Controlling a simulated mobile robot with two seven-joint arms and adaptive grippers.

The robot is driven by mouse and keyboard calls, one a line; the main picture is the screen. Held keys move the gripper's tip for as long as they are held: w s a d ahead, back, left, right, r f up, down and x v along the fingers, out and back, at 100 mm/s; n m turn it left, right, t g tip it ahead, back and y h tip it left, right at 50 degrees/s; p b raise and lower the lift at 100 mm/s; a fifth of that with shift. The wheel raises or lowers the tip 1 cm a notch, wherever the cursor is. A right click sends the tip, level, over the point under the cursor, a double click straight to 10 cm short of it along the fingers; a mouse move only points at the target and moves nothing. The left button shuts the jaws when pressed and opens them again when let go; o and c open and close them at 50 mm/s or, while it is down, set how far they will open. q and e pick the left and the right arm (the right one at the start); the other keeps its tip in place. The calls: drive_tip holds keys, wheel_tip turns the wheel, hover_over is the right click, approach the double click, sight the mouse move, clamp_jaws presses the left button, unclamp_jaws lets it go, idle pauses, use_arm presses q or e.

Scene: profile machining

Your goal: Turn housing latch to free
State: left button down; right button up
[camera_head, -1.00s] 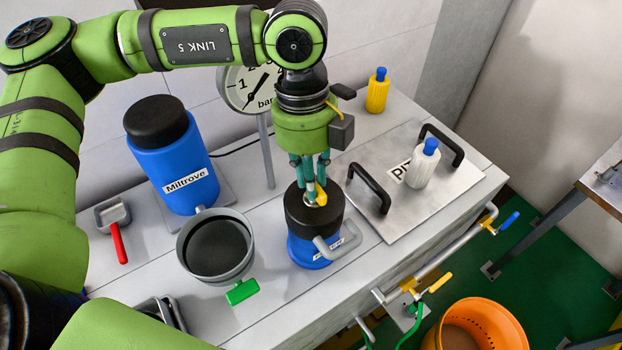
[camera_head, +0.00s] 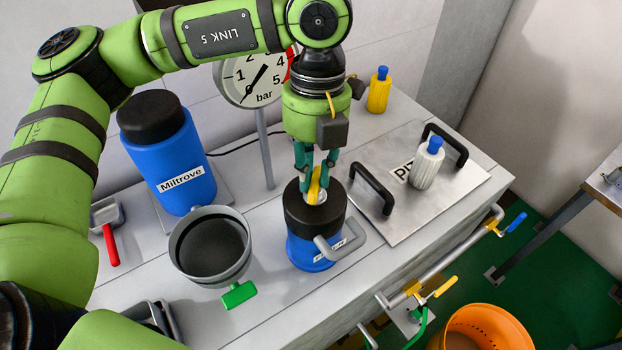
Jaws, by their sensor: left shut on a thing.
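The housing is a short blue canister (camera_head: 304,255) with a black top (camera_head: 322,217) and a grey side handle (camera_head: 340,243). It stands upright at the front middle of the bench. A small yellow latch (camera_head: 315,187) sits on a pale round fitting at the centre of the black top. My left gripper (camera_head: 314,188) comes from above, its teal fingers shut on the yellow latch. The fingers hide part of the latch. My right gripper is not in view.
A grey funnel-like vessel (camera_head: 236,276) with a green handle stands just left of the housing. A tall blue Miltrove canister (camera_head: 187,187) and a gauge (camera_head: 250,90) are behind. A metal plate with black handles (camera_head: 400,220) lies to the right, bearing a white bottle (camera_head: 427,170).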

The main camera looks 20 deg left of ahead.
use_arm(q)
drive_tip(key=shift+w+d+r, duration=0.1)
drive_tip(key=shift+w+r, duration=0.1)
drive_tip(key=shift+w, duration=0.05)
drive_tip(key=m+b, duration=0.1)
drive_tip(key=m, duration=0.2)
drive_tip(key=shift+d+f, duration=0.1)
drive_tip(key=shift+f, duration=0.05)
drive_tip(key=shift+m+y+b, duration=0.3)
drive_tip(key=shift+m, duration=0.7)
